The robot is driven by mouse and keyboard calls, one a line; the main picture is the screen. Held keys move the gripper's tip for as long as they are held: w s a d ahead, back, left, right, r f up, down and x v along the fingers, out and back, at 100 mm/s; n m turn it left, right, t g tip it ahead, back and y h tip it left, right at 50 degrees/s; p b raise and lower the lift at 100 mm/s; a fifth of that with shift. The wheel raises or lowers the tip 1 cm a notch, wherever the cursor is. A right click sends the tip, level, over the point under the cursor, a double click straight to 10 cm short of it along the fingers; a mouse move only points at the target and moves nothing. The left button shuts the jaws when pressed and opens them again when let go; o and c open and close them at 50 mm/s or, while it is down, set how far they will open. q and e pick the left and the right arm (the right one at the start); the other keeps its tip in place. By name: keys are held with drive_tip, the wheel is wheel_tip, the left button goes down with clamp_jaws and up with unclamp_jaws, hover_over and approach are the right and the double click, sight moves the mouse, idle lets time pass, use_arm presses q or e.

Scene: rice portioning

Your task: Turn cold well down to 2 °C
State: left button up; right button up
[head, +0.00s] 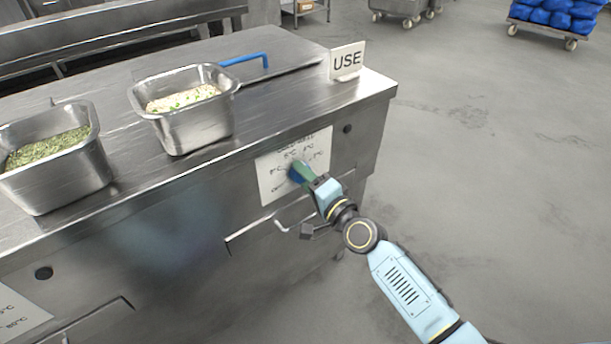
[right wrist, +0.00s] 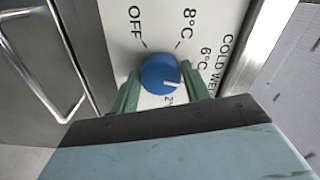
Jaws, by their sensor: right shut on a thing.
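The cold well panel (head: 267,185) is a white plate on the counter's front, marked OFF and with temperatures. Its blue knob (right wrist: 158,72) shows clearly in the right wrist view, between the green fingers of my right gripper (right wrist: 160,78). The fingers are shut on the knob, one on each side. The knob's white mark points to the lower right, near a partly hidden label that begins with 2. In the head view my right gripper (head: 302,176) covers most of the knob. My left gripper is not in view.
Two steel pans, one with green food (head: 75,185) and one with pale food (head: 195,128), stand on the counter (head: 285,105). A drawer handle (head: 290,218) lies below the panel.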

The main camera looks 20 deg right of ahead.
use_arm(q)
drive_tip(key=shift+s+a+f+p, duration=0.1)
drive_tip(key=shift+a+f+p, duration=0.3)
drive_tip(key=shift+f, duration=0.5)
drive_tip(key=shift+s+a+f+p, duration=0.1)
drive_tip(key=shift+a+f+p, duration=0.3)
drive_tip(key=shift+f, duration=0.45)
use_arm(e)
drive_tip(key=shift+r+m, duration=0.15)
drive_tip(key=shift+m, duration=5.85)
drive_tip(key=o, duration=1)
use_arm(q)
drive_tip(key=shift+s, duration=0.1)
